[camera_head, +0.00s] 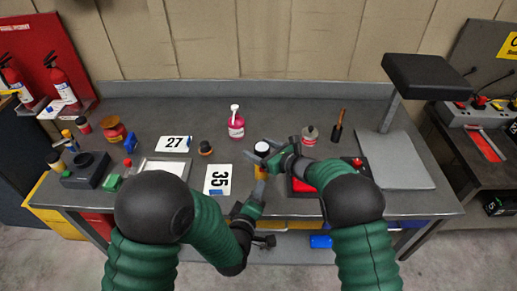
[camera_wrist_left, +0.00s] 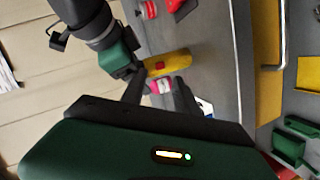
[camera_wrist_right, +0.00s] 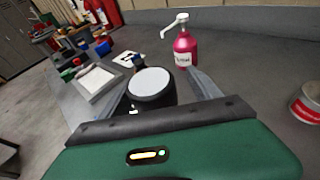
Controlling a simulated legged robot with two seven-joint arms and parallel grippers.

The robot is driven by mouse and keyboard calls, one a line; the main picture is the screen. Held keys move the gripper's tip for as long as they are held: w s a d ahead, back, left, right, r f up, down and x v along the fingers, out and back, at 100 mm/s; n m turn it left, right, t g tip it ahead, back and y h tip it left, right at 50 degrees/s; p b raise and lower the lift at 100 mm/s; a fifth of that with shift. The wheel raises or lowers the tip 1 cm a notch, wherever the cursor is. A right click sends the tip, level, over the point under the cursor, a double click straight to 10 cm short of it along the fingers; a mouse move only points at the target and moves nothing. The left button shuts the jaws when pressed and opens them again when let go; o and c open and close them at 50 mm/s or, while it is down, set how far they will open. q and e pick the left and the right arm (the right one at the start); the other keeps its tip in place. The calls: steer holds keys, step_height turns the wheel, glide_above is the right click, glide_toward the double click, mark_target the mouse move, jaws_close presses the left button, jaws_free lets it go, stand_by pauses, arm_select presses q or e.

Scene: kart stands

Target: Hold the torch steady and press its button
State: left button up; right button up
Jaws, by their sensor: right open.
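The torch has a yellow body (camera_head: 260,171) and a black head with a round white lens (camera_head: 262,147). It stands upright near the table's front edge. My left gripper (camera_head: 250,196) is open, in front of the torch and low. In the left wrist view the yellow body (camera_wrist_left: 170,65) shows beyond the apart fingertips (camera_wrist_left: 160,82), not clearly between them. My right gripper (camera_head: 270,156) is open at the torch head. In the right wrist view the lens (camera_wrist_right: 149,82) faces up between its fingers (camera_wrist_right: 163,88); contact cannot be told.
A pink pump bottle (camera_head: 236,125) stands behind the torch. A red-and-black case (camera_head: 302,186) lies partly under my right arm.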

steer(key=shift+w, duration=0.1)
steer(key=shift+a, duration=0.65)
steer(key=shift+c, duration=1)
steer(key=shift+a, duration=0.2)
steer(key=c, duration=0.5)
arm_select(q)
steer(key=shift+a, duration=0.25)
arm_select(e)
steer(key=shift+d, duration=0.55)
jaws_close()
arm_select(q)
steer(key=c, duration=0.4)
steer(key=shift+a, duration=0.25)
jaws_close()
arm_select(e)
steer(key=shift+a, duration=0.3)
steer(key=shift+d+f, duration=0.1)
